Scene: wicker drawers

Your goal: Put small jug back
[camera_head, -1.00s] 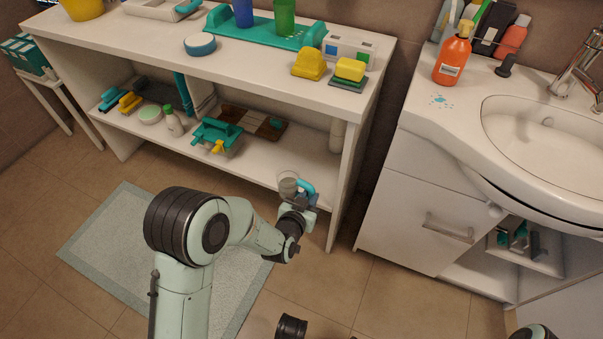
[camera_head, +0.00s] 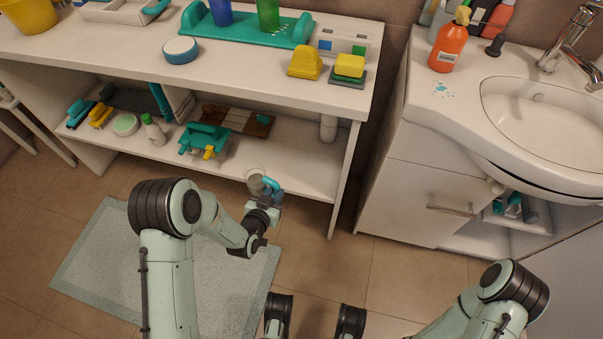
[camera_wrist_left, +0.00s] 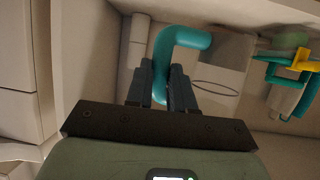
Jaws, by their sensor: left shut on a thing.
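The small jug (camera_head: 256,184) has a greyish body and a blue-teal handle. It shows at the front edge of the lower shelf in the head view. My left gripper (camera_head: 276,195) is shut on the handle, to the right of the jug's body. In the left wrist view the curved teal handle (camera_wrist_left: 187,38) runs between the dark fingers of my left gripper (camera_wrist_left: 166,82). The pale jug body (camera_wrist_left: 217,82) is beside them. I cannot tell whether the jug's base touches the shelf.
The lower shelf (camera_head: 310,178) has bare space at its right end. A teal caddy (camera_head: 203,140), a white bottle (camera_head: 153,132) and brushes (camera_head: 100,115) stand farther left. The tabletop (camera_head: 270,84) hangs above, and a side panel (camera_head: 347,180) closes the right.

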